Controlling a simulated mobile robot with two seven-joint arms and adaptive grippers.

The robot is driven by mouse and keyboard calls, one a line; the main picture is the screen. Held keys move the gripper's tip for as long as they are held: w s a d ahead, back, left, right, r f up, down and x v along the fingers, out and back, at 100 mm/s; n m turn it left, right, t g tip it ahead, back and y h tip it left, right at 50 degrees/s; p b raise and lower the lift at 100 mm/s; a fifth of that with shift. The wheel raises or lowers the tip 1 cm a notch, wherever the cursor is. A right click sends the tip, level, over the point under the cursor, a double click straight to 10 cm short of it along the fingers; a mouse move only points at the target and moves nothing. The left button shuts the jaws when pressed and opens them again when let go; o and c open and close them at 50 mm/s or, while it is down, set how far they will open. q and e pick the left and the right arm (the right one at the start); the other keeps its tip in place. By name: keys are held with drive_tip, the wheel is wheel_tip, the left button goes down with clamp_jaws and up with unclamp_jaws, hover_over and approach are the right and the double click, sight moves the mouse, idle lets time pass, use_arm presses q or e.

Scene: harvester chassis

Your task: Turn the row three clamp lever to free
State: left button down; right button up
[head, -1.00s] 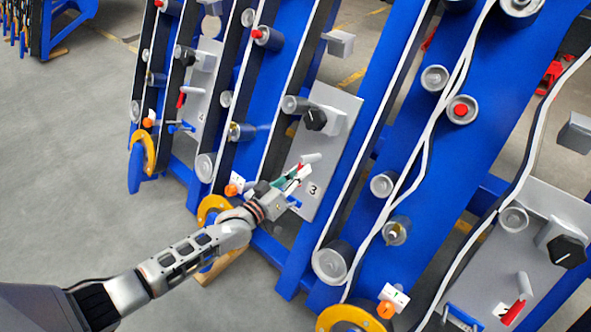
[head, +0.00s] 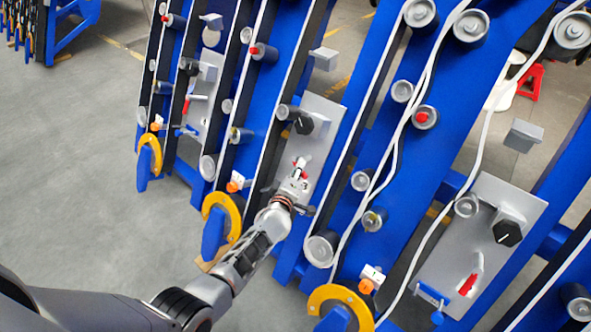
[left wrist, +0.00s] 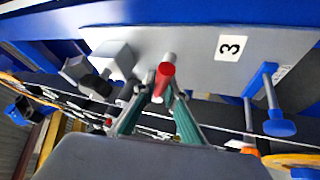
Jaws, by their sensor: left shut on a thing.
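The row three clamp lever has a red end and a grey pivot. It stands on the grey plate marked 3 (head: 318,146). In the head view a little of the lever's red (head: 303,169) shows just above my left gripper (head: 297,182). In the left wrist view the red lever (left wrist: 164,76) points toward the camera, between the teal fingers of my left gripper (left wrist: 160,103). The gripper is shut on it, and the fingers partly hide the lever's sides. My right gripper is not in view.
A black knob (head: 304,123) sits higher on the same plate. A blue handle (left wrist: 271,100) stands beside the 3 label in the wrist view. A yellow wheel guard (head: 236,210) is left of my wrist. Neighbouring rows stand on both sides; grey floor (head: 70,180) is open at left.

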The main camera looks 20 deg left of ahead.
use_arm(q)
drive_tip(key=shift+d+r+n+g+y+p, duration=0.15)
drive_tip(key=shift+n+g+y+p, duration=0.2)
drive_tip(key=shift+n+p, duration=0.45)
drive_tip(key=c, duration=2)
unclamp_jaws()
drive_tip(key=shift+c, duration=0.2)
drive_tip(key=shift+w, duration=0.1)
